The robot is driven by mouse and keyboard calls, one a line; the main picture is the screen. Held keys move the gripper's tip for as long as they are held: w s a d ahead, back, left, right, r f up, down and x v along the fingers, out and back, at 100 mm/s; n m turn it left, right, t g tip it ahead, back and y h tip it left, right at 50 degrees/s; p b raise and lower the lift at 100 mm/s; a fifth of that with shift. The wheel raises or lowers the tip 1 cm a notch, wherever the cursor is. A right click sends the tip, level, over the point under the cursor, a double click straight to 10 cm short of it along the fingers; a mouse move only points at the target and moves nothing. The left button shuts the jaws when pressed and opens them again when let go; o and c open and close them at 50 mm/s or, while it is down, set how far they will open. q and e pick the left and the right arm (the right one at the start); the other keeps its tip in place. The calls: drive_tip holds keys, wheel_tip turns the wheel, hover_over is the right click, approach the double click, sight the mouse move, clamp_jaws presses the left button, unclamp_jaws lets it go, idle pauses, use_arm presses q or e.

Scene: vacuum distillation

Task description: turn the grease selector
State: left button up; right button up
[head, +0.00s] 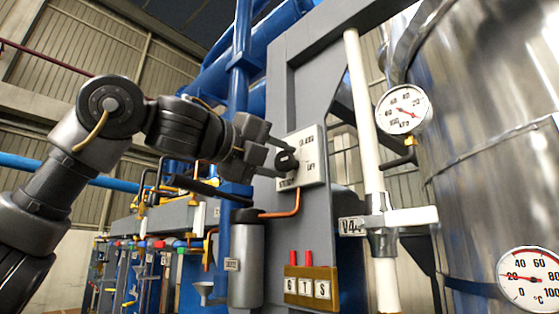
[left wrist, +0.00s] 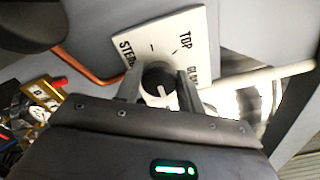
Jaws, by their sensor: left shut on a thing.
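The grease selector is a black round knob (head: 286,160) on a white labelled plate (head: 312,158), fixed to a grey upright panel. In the left wrist view the knob (left wrist: 158,80) sits on the white plate (left wrist: 155,32), with a pale pointer line on its face. Readable words there are "TOP" and part of "STEM" and "GLAND". My left gripper (head: 277,158) is at the plate with its fingers on either side of the knob, shut on it. In the left wrist view the two fingers (left wrist: 160,88) flank the knob. My right gripper is not in view.
A grey cylinder (head: 246,265) with a copper pipe stands below the plate. A brass block (head: 311,288) with red pins is lower right. A white vertical pipe (head: 366,130), dial gauges (head: 403,109) and a steel vessel (head: 490,150) stand to the right.

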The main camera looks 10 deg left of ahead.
use_arm(q)
drive_tip(key=shift+d+f, duration=0.1)
drive_tip(key=shift+f, duration=0.25)
drive_tip(key=o, duration=0.6)
drive_tip(key=shift+c, duration=0.2)
drive_tip(key=o, duration=0.4)
drive_tip(key=shift+s+r, duration=0.15)
drive_tip(key=shift+s, duration=0.05)
drive_tip(key=shift+r, duration=0.1)
drive_tip(key=shift+s+a, duration=0.15)
drive_tip(key=shift+a, duration=0.1)
drive_tip(key=b+v, duration=0.5)
drive_tip(key=v, duration=0.5)
drive_tip(key=shift+s+a, duration=0.1)
drive_tip(key=shift+s, duration=0.15)
